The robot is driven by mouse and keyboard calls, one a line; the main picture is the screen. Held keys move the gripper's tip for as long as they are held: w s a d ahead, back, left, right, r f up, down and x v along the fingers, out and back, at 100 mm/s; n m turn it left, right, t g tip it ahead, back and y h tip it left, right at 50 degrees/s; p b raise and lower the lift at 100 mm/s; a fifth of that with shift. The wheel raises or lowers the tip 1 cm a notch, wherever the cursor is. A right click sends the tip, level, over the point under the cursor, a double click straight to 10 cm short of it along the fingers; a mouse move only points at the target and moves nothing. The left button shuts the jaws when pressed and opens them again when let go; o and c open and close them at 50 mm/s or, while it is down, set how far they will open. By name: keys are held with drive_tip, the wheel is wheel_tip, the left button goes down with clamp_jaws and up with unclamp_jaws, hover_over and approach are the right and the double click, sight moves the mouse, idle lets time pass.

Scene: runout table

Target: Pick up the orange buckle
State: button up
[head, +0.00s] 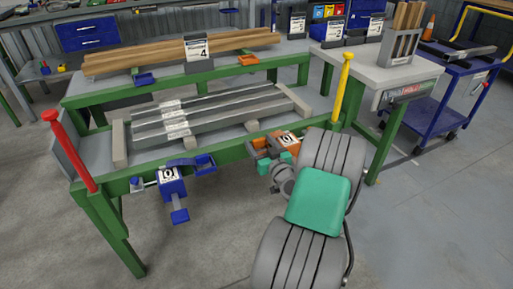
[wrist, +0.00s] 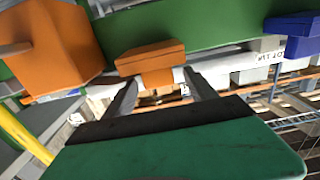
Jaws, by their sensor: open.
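The orange buckle (head: 287,141) is at the green front rail of the runout table, with a white label on it, partly hidden by my arm and gripper. In the wrist view a smaller orange block (wrist: 150,58) sits against green metal, just ahead of my fingertips, and a larger orange block (wrist: 58,45) is at the left. I cannot tell for sure how the two blocks join. My gripper (wrist: 160,78) is open, its two grey fingers pointing at the smaller block. It also shows in the head view (head: 268,163). Contact cannot be told.
A blue labelled unit (head: 172,183) hangs on the same rail to the left. Grey metal bars (head: 205,115) lie on the table (head: 155,80). A red post (head: 68,150) and a yellow post (head: 341,90) stand at the front corners. An orange tray (head: 248,60) lies farther back.

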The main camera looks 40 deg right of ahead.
drive_tip(key=x, duration=0.4)
drive_tip(key=shift+w+d+r, duration=0.15)
drive_tip(key=shift+c, duration=0.3)
clamp_jaws()
